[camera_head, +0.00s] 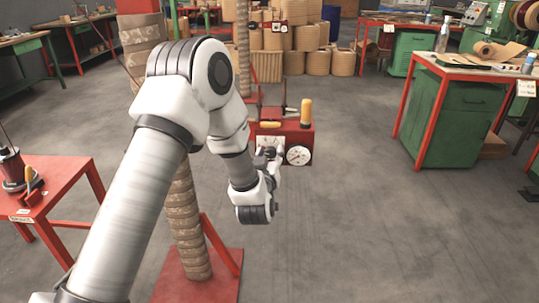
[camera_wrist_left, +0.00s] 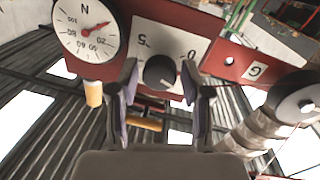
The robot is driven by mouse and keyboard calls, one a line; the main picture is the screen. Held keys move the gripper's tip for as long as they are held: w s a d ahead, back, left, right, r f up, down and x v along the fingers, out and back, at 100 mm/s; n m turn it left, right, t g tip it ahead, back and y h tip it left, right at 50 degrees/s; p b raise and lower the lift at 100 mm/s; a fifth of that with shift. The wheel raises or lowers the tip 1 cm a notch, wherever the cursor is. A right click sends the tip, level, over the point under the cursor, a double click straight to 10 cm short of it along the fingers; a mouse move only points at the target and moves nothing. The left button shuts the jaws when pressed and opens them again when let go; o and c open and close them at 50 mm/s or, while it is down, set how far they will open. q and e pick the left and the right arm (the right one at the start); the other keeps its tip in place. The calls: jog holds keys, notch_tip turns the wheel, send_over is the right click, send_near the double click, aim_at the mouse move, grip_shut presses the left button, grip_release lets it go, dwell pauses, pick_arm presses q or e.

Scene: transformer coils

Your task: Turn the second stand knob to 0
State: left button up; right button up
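The black round stand knob (camera_wrist_left: 160,72) sits on a white scale plate (camera_wrist_left: 172,36) marked 5 and 0, upside down in the left wrist view. I cannot tell which mark the knob points to. My left gripper (camera_wrist_left: 160,80) is open, with one finger on each side of the knob and a gap showing to each. In the head view my left gripper (camera_head: 270,162) is at the front of the red stand box (camera_head: 295,136), partly hidden by my own wrist. My right gripper is in neither view.
A round white dial (camera_wrist_left: 85,29) with a red needle is beside the scale plate; it also shows in the head view (camera_head: 299,155). A red table (camera_head: 50,190) stands at left, a green cabinet (camera_head: 460,125) at right.

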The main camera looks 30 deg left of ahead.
pick_arm(q)
grip_shut()
jog(key=n+b, duration=0.4)
jog(key=n, duration=0.1)
jog(key=shift+f+y, duration=0.3)
jog(key=n+b, duration=0.3)
jog(key=n, duration=0.1)
jog(key=shift+r+n+y+b, duration=0.15)
jog(key=shift+n+y+b, duration=0.3)
jog(key=shift+n, duration=0.25)
